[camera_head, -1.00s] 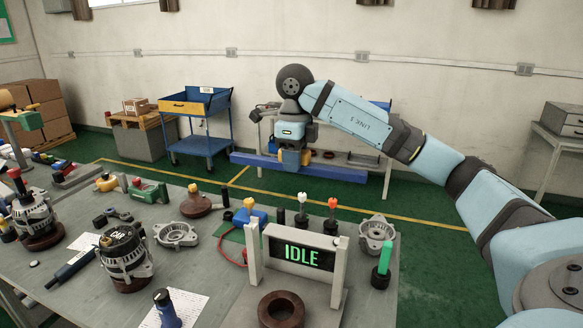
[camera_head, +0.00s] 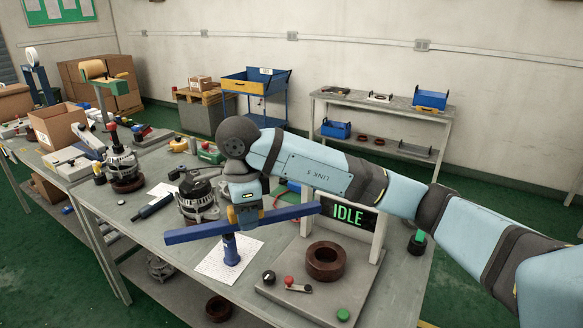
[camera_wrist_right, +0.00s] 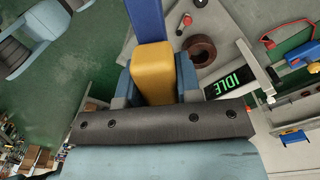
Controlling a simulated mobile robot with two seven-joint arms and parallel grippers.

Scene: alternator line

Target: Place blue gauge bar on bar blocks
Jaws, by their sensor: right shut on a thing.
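The long blue gauge bar (camera_head: 191,232) is held roughly level above the workbench in the head view. My right gripper (camera_head: 246,214) is shut on its yellow grip block near the middle. In the right wrist view, the yellow grip block (camera_wrist_right: 153,70) sits between the fingers of my right gripper (camera_wrist_right: 153,88), and the blue bar (camera_wrist_right: 146,18) runs out past it to the top edge. The bar appears clear of the bench surface, but its exact height is hard to tell. I cannot pick out the bar blocks in either view. My left gripper is not in view.
A dark blue upright tool (camera_head: 231,250) stands on white paper just below the bar. The IDLE display (camera_head: 347,214), a brown ring (camera_head: 325,261) and buttons stand to the right. An alternator (camera_head: 198,202) is behind the bar. A grey shelf table (camera_head: 385,107) stands at the back.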

